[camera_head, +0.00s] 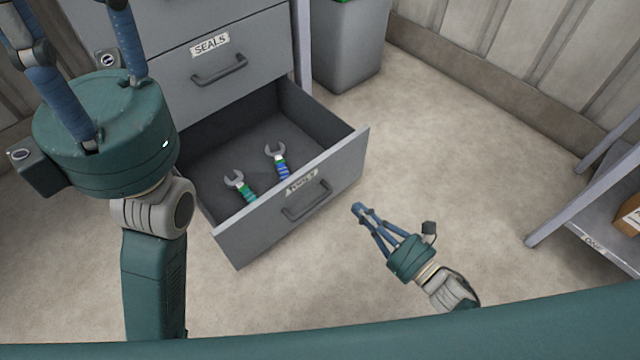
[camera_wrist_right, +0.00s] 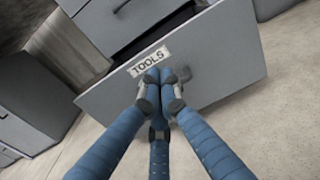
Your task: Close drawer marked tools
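The grey drawer marked TOOLS (camera_head: 258,234) is pulled well out from the bottom of the cabinet. Its label (camera_head: 302,182) and dark bar handle (camera_head: 307,201) are on the front. Two wrenches, one with a green grip (camera_head: 240,185) and one with a blue grip (camera_head: 277,160), lie inside. My right gripper (camera_head: 358,209) is shut and empty, in front of the drawer front.
The SEALS drawer (camera_head: 255,85) above is shut. A grey bin (camera_head: 350,45) stands behind, right of the cabinet. A metal shelf or table (camera_head: 605,240) with a brown box is at the right edge. The floor between is clear.

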